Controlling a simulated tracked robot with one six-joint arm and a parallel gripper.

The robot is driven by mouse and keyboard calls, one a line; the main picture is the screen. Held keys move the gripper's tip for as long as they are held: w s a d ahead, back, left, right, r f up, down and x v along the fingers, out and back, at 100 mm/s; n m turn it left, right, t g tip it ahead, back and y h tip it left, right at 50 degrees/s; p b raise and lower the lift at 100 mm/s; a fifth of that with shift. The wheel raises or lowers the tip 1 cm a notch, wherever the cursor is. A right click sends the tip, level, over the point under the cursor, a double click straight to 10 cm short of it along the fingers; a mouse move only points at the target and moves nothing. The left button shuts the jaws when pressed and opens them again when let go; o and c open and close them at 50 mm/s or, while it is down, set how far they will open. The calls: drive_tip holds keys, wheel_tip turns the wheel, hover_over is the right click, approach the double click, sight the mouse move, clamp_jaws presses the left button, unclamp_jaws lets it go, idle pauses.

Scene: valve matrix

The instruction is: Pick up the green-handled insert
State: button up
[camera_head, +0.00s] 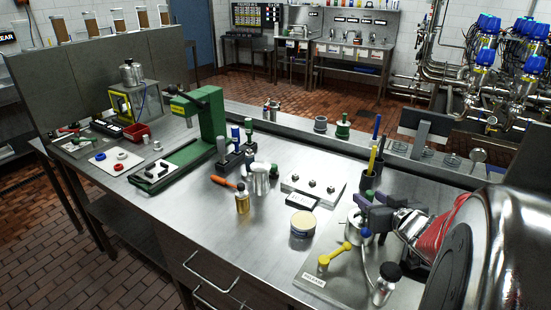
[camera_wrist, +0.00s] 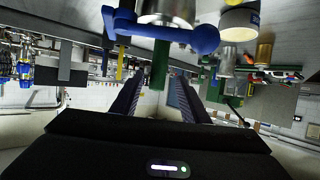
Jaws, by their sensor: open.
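A green upright handle (camera_wrist: 160,65) shows in the wrist view, between the fingers of my gripper (camera_wrist: 157,88); it appears to be the insert's handle. It stands against a shiny round metal body (camera_wrist: 166,8) with a blue clamp (camera_wrist: 200,38). My gripper is open, one finger on each side of the handle, and I cannot tell whether either touches it. In the head view my gripper (camera_head: 374,212) is at the metal body (camera_head: 354,228) on the right of the bench, and it hides the green handle.
A yellow-handled valve (camera_head: 335,256) and a black-capped metal part (camera_head: 386,283) stand close in front. A cup with yellow and blue handles (camera_head: 372,177) stands just behind. A round tin (camera_head: 303,224) and a white plate with knobs (camera_head: 313,186) lie to the left.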

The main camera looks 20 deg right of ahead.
drive_tip(key=shift+w+d+f, duration=0.1)
drive_tip(key=shift+w+f, duration=0.15)
drive_tip(key=shift+w, duration=0.25)
drive_tip(key=shift+w, duration=0.1)
drive_tip(key=shift+x, duration=2.5)
drive_tip(key=shift+d+f, duration=0.1)
drive_tip(key=shift+d, duration=0.1)
drive_tip(key=shift+c, duration=0.2)
clamp_jaws()
